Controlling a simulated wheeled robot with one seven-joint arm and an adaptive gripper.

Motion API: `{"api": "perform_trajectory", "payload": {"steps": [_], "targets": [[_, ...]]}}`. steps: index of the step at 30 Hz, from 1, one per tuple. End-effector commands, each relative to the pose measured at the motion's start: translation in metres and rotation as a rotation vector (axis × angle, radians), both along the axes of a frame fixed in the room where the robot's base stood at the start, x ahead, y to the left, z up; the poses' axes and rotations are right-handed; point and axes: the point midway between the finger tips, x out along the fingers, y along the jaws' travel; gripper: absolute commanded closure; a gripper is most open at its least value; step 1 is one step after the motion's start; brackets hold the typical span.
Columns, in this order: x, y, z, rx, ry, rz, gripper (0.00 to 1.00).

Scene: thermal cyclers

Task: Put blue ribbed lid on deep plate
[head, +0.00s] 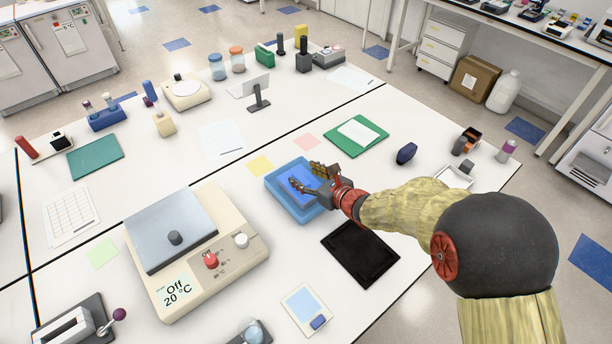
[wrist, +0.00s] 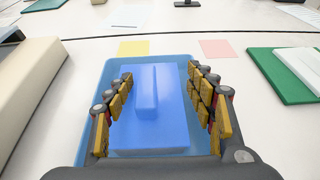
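A blue lid with one raised rib (wrist: 146,92) lies in a light-blue tray (wrist: 108,76); in the head view the tray (head: 286,203) stands mid-table. My gripper (wrist: 160,76) is open, with its fingers spread over the lid, one on each side of the rib and apart from it. In the head view my gripper (head: 308,178) reaches into the tray from the right and partly hides the lid (head: 297,172). I cannot make out a deep plate in either view.
A beige thermal cycler (head: 225,262) with a shut grey lid, reading "Off 20 °C", stands left of the tray. A black tablet (head: 360,254) lies in front, and a green folder (head: 357,136) behind right. Yellow and pink notes lie flat behind the tray.

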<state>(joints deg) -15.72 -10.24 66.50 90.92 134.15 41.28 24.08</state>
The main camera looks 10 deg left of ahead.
Motion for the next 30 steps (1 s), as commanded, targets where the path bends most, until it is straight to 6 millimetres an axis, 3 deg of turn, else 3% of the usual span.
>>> {"api": "perform_trajectory", "payload": {"steps": [14, 30], "targets": [[0.0, 0.0, 0.005, 0.0, 0.0, 0.0, 0.39], [-0.062, -0.068, 0.043, 0.001, -0.002, -0.003, 0.39]]}}
